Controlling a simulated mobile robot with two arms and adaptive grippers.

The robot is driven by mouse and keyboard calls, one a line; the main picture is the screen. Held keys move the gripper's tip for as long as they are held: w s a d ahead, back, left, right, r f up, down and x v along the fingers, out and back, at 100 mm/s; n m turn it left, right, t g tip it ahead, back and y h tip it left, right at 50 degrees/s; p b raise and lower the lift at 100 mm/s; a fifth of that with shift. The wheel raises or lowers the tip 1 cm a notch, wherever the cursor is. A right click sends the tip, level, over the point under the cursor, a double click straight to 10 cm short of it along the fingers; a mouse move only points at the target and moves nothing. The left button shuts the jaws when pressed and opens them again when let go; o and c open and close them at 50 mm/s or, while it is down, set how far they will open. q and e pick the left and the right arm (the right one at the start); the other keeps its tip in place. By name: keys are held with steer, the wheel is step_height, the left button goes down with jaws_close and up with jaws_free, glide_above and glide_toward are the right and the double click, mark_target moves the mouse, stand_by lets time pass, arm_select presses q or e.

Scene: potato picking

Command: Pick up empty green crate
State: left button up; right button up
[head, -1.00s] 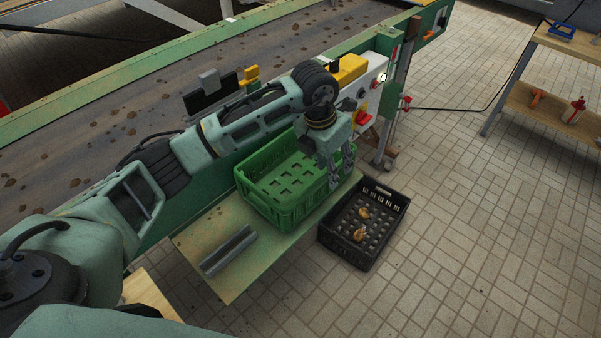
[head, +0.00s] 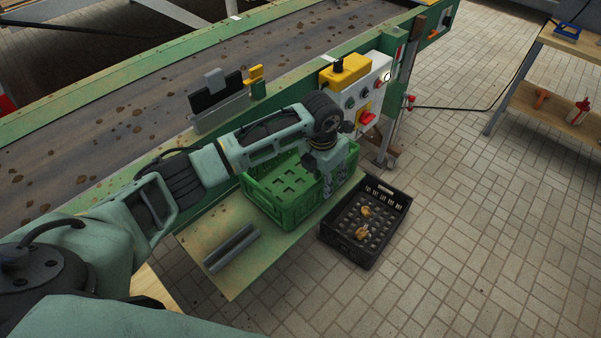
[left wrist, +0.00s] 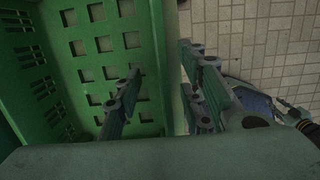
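The green crate (head: 285,214) stands on a green shelf beside the conveyor. Its slotted floor looks empty where it shows. In the left wrist view the crate (left wrist: 58,30) fills the left side. My left gripper (head: 338,182) points down at the crate's right end wall. In the left wrist view the gripper (left wrist: 165,98) is open, with one finger over the inside of the crate and the other outside the wall. The wall's rim runs between the fingers. My arm hides part of the crate's far side in the head view.
A black crate (head: 338,247) holding a few potatoes stands on the tiled floor right of the shelf (head: 232,286). A grey metal profile (head: 231,248) lies on the shelf. The conveyor's control box (head: 368,98) is behind my gripper. Floor to the right is open.

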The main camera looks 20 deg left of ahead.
arm_select(q)
jaws_close()
steer(key=shift+d, duration=0.1)
stand_by(0.6)
